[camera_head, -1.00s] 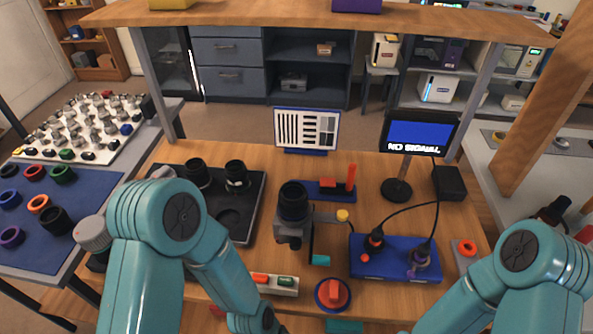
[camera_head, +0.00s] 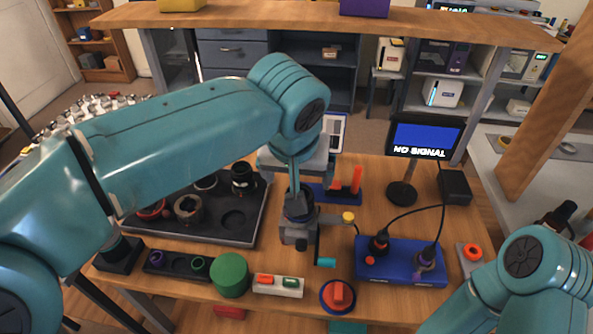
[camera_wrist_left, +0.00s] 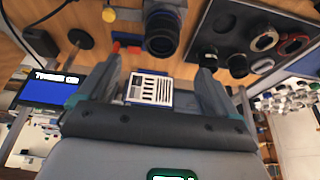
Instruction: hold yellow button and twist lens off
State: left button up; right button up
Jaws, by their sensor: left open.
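The black lens (camera_head: 298,208) sits upright on the grey camera body (camera_head: 294,233) in the middle of the table. The yellow button (camera_head: 348,217) is on an arm to the right of the body. My left gripper (camera_head: 294,180) is above the lens and hides part of it. In the left wrist view, the open gripper (camera_wrist_left: 157,68) has its fingers apart, with nothing between them. The lens (camera_wrist_left: 162,30) and yellow button (camera_wrist_left: 108,14) show beyond the fingertips. Whether the fingers are level with the lens cannot be told. Only my right arm's links show.
A dark tray (camera_head: 250,232) with lens parts lies at left. A blue box (camera_head: 400,275) with cabled plugs stands at right, near a monitor (camera_head: 424,138). A green cylinder (camera_head: 229,275), a switch panel (camera_head: 278,286) and a red button (camera_head: 338,293) are along the front.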

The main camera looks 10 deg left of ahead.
pick_arm(q)
jog(key=x, duration=1.1)
jog(key=shift+w+a+f, duration=0.2)
jog(key=shift+w+f, duration=0.05)
jog(key=shift+w, duration=0.1)
jog(key=c, duration=1.3)
pick_arm(e)
grip_shut()
jog(key=shift+w, duration=0.1)
